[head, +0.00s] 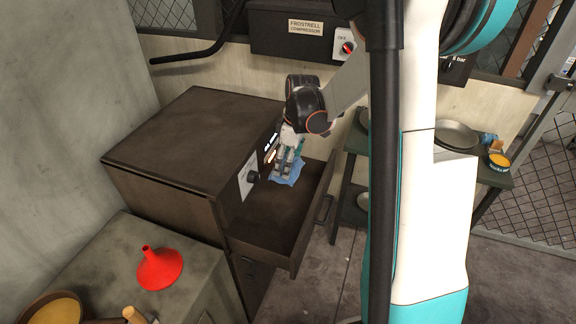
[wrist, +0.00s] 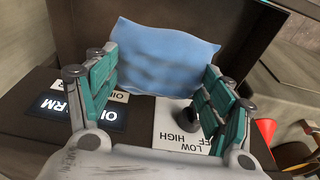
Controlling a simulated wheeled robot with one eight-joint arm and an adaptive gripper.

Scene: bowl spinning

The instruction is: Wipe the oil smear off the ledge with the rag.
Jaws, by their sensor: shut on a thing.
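My gripper (head: 288,164) points down over the open drawer (head: 268,220) of a dark brown cabinet. It is shut on a blue rag (head: 285,181), which shows below the fingers at the drawer's far end. In the wrist view, my gripper's teal fingers (wrist: 160,62) stand on either side of the crumpled rag (wrist: 168,45), which spreads out beyond their tips. I cannot tell whether the rag touches the drawer. No oil smear can be made out, and I cannot tell which surface is the ledge.
A control panel with a black knob (head: 253,177) is on the cabinet front, close to my gripper. A red funnel (head: 159,268) stands on the grey bench at lower left. A shelf with pans (head: 456,134) is at right. The cabinet top (head: 190,135) is clear.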

